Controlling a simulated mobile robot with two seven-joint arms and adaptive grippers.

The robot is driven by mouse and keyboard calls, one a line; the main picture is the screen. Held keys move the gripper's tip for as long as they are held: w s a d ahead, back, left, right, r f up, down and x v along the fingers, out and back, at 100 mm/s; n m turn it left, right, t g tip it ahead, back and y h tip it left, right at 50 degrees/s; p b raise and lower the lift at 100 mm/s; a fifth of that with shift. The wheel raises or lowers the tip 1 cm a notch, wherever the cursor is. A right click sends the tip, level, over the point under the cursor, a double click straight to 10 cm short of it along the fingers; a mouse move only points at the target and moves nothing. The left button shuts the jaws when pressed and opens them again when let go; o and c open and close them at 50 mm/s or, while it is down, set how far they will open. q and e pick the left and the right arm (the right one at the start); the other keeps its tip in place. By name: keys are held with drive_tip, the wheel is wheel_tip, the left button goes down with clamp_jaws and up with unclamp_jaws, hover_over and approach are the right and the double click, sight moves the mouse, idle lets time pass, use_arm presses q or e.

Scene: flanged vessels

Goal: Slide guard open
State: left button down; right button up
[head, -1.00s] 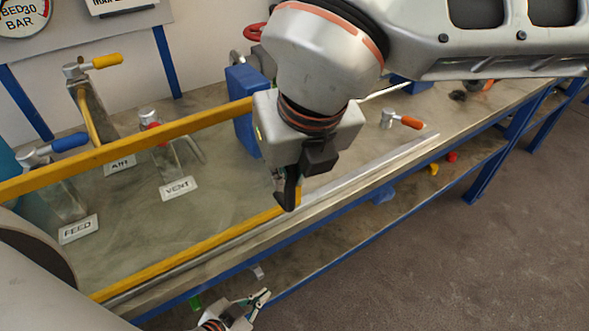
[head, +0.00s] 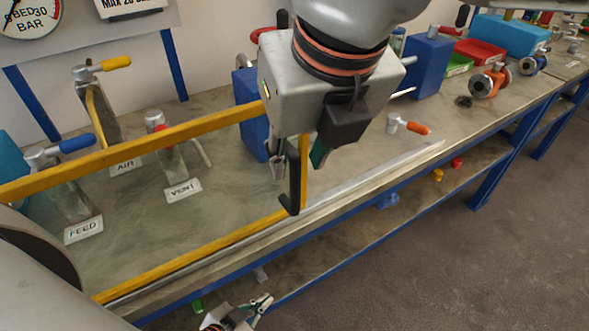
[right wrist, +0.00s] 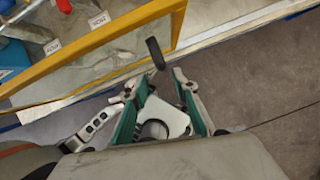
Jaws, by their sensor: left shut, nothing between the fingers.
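The guard (head: 150,143) is a clear panel in a yellow frame along the front of the bench; its frame also shows in the right wrist view (right wrist: 100,38). A black upright handle (head: 293,190) stands at its right end. My right gripper (head: 298,163) is open, with its fingers at the upper part of the handle. In the right wrist view, the handle (right wrist: 155,53) lies just beyond and between the green-padded fingertips (right wrist: 156,80). I cannot tell whether they touch it. My left gripper (head: 262,302) is shut and empty, low in front of the bench.
A metal rail (head: 375,167) runs right from the guard along the bench edge and looks clear. An orange-handled valve (head: 408,126) stands behind it. Blue- and yellow-handled valves stand behind the guard. A large grey cylinder (head: 40,290) fills the lower left.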

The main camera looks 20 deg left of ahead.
drive_tip(key=shift+v, duration=2.3)
